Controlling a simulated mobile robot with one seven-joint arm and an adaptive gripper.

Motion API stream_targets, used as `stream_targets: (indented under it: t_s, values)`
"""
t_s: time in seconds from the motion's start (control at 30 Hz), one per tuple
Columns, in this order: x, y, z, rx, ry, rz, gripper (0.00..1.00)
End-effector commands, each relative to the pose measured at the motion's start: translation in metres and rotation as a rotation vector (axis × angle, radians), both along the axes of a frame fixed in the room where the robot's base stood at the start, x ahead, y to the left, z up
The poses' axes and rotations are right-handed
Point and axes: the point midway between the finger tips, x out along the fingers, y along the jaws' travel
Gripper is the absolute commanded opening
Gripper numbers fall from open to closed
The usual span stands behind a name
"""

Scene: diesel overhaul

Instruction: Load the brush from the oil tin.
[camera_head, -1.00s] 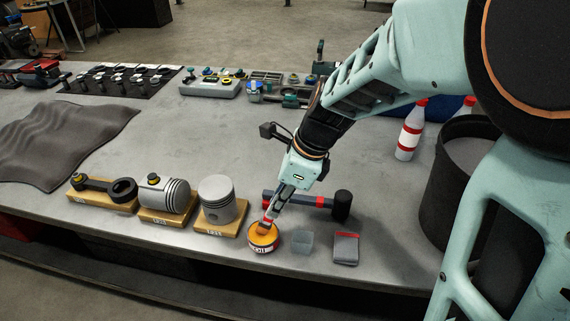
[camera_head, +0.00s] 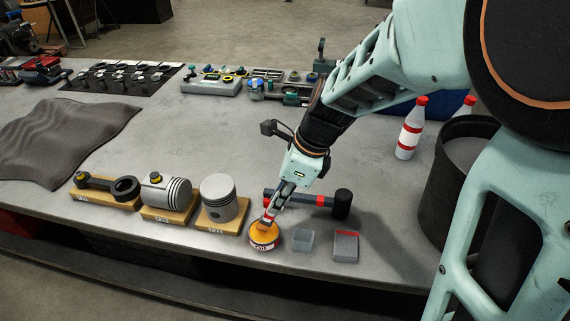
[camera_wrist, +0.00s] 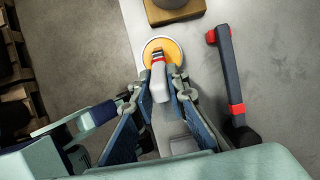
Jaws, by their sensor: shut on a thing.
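The oil tin (camera_head: 264,241) is a small round can with a red and white label, near the front edge of the table. Its orange top faces up, also in the wrist view (camera_wrist: 172,47). My gripper (camera_head: 272,208) points down over the tin and is shut on the brush. In the wrist view the brush (camera_wrist: 158,80) has a pale handle and a red band, and lies between the fingers (camera_wrist: 161,85). Its tip is over or in the orange oil; I cannot tell how deep.
A mallet (camera_head: 318,200) lies just behind the tin. A piston (camera_head: 219,199) on a wooden block stands close at left. The table's middle (camera_head: 210,130) is clear.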

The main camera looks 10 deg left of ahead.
Motion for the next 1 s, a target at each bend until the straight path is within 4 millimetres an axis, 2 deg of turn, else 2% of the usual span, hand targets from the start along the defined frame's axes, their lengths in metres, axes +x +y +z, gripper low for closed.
stream_targets:
  t_s: [0.03,0.63,1.0]
  values:
    - [0.001,0.0,0.01,0.001,-0.002,-0.001,0.0]
    - [0.001,0.001,0.058,0.002,-0.003,-0.001,0.0]
    - [0.001,0.0,0.061,0.002,-0.003,-0.001,0.0]
